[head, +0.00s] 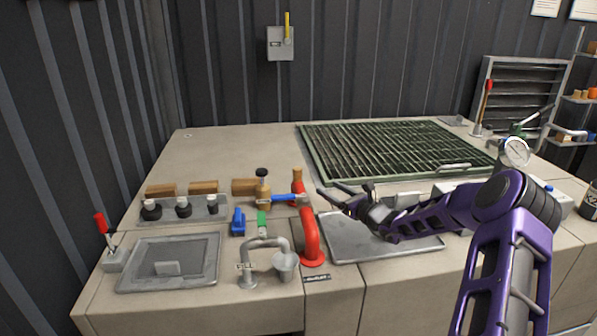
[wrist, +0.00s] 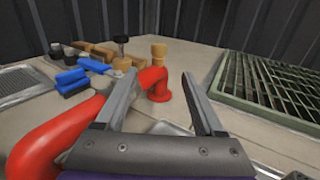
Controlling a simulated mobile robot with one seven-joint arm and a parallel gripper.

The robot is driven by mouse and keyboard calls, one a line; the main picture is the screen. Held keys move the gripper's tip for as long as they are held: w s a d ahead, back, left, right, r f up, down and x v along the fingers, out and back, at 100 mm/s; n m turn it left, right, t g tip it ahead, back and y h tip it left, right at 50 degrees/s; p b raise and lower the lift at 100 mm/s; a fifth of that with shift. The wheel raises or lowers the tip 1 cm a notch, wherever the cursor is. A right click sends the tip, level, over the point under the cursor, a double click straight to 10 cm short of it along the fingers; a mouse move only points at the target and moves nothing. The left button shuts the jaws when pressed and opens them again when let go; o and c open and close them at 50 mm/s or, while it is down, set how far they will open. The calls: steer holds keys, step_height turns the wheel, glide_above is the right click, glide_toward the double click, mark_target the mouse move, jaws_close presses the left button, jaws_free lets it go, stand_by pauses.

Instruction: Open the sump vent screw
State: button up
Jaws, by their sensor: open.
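No part carries a readable sump vent screw label, so I cannot tell for sure which it is. A brass fitting with a black knob (head: 262,184) stands upright at the back of the pipework; its knob shows in the wrist view (wrist: 121,40). Beside it is a red pipe with a brass top (head: 298,183), also in the wrist view (wrist: 158,84). Three black knobs (head: 183,207) sit on a grey plate to the left. My gripper (head: 328,189) is open and empty, right of the brass-topped pipe and apart from it. In the wrist view its fingers (wrist: 160,76) frame that red pipe.
A thick red bent pipe (head: 310,238) rises in front, left of my gripper. A grey bent pipe (head: 265,245) and blue handles (head: 238,221) stand nearby. A green grating (head: 390,150) lies behind. A flat grey plate (head: 385,247) lies below my arm. The bench's back left is clear.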

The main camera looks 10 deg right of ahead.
mark_target(301, 172)
steer(key=x, duration=1.6)
steer(key=shift+w+a+b, duration=0.1)
steer(key=shift+a+b, duration=0.05)
steer(key=shift+b, duration=0.2)
steer(key=shift+c, duration=0.3)
jaws_close()
